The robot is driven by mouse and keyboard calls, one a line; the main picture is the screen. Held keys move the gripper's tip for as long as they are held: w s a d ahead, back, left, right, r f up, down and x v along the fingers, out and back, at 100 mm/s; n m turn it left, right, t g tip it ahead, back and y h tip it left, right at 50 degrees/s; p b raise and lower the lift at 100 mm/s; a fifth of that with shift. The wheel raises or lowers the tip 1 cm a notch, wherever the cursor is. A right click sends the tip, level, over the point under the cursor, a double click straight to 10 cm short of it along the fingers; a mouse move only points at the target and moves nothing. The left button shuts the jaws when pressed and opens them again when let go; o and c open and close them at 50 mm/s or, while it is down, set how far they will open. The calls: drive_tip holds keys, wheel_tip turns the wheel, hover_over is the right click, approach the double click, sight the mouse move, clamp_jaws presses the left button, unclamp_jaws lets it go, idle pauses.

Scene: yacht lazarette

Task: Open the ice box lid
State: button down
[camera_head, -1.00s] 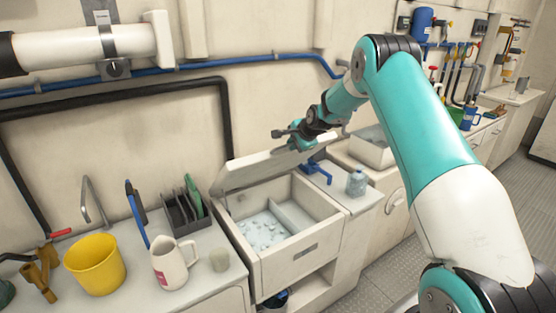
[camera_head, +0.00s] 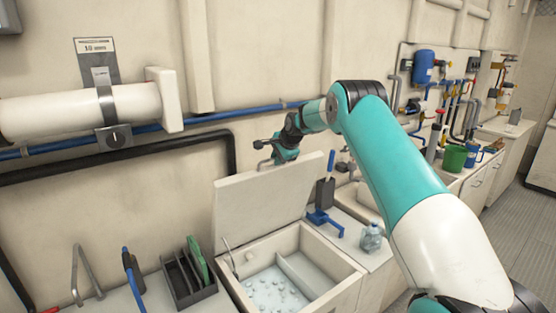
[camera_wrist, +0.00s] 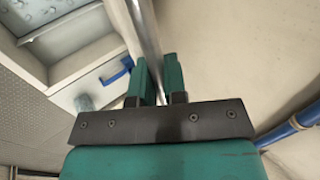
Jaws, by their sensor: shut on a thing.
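The ice box (camera_head: 340,292) is a white chest with a divider and ice cubes inside. Its white lid (camera_head: 262,205) stands raised at the back, steeply tilted, with a thin stay at its left side. My gripper (camera_head: 270,163) is at the lid's top edge, shut on the lid. Part of the ice box interior (camera_wrist: 60,22) shows at the upper left there.
Behind the lid are the wall, a black pipe (camera_head: 190,142) and a blue pipe (camera_head: 225,117).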

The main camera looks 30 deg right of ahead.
drive_tip(key=shift+d, duration=0.2)
drive_tip(key=c, duration=1.2)
unclamp_jaws()
drive_tip(key=shift+f, duration=0.1)
drive_tip(key=shift+a, duration=0.15)
drive_tip(key=b+v, duration=0.5)
drive_tip(key=v, duration=1.2)
drive_tip(key=shift+s+a, duration=0.1)
drive_tip(key=shift+o, duration=0.2)
